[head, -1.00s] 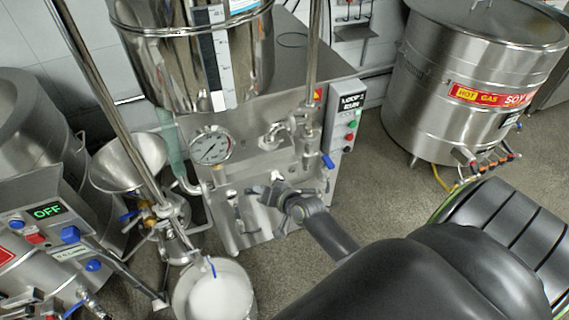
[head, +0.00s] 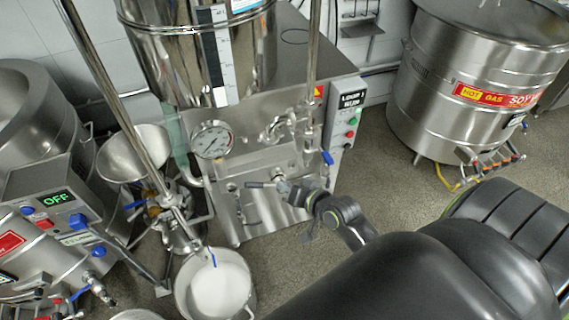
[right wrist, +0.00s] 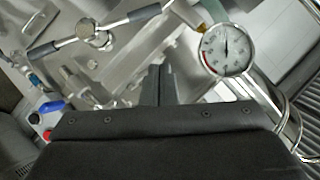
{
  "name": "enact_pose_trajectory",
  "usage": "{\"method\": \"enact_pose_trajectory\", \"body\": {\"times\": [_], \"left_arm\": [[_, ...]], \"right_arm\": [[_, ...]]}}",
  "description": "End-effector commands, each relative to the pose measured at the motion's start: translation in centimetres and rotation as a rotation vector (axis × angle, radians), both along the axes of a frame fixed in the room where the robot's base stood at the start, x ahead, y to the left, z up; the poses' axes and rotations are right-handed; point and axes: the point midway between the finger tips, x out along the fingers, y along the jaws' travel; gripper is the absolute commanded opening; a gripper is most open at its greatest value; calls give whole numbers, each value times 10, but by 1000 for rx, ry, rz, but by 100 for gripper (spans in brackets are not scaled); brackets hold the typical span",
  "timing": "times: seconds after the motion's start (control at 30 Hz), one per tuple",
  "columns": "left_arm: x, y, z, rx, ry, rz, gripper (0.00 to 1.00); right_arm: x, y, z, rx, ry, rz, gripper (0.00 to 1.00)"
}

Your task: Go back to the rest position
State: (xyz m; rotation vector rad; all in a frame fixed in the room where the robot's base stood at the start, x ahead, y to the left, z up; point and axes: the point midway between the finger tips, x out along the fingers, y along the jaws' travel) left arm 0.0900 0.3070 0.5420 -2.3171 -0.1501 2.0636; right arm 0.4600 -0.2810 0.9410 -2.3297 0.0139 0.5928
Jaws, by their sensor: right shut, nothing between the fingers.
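My right gripper (head: 284,186) is in front of the lower front of the steel colloid mill machine (head: 262,215), close to a horizontal lever handle (head: 257,185) with a valve. In the right wrist view its two fingers (right wrist: 158,86) are together with nothing between them. In that view a T-shaped valve handle (right wrist: 95,34) lies beyond the fingers at upper left, and they look apart from it. The pressure gauge (head: 212,140) is left of the gripper, and it also shows in the right wrist view (right wrist: 226,50). My left gripper is not in view.
A white-filled pot (head: 216,287) stands on the floor below the machine. A control panel reading OFF (head: 58,199) and a steel funnel (head: 133,152) are at left. A large steel kettle (head: 470,90) stands at right. Bare floor (head: 390,190) lies between machine and kettle.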

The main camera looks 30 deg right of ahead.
Motion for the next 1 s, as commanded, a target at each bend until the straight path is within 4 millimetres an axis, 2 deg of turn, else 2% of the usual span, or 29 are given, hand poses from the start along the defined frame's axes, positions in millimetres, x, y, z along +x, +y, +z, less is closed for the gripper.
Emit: {"method": "enact_pose_trajectory", "body": {"times": [0.3,0.37,0.43,0.47,0.57,0.6,0.67,0.8,0.87,1.0], "left_arm": [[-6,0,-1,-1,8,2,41],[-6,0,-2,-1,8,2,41],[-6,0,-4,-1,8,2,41],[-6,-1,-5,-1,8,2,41],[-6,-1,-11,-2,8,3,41],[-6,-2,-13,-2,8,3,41],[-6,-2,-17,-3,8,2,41],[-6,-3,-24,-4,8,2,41],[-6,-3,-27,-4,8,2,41],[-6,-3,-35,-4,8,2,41]], "right_arm": [[-3,0,0,-2,2,0,0],[-4,-2,-8,-9,14,-4,0],[-7,-7,-28,-31,44,-11,0],[-9,-9,-41,-46,63,-15,0],[-23,-21,-97,-114,152,-27,0],[-31,-26,-123,-147,193,-27,0],[-47,-33,-162,-199,260,-22,0],[-96,-43,-246,-313,415,12,0],[-121,-46,-279,-359,481,37,0],[-188,-46,-348,-458,636,122,0]]}}
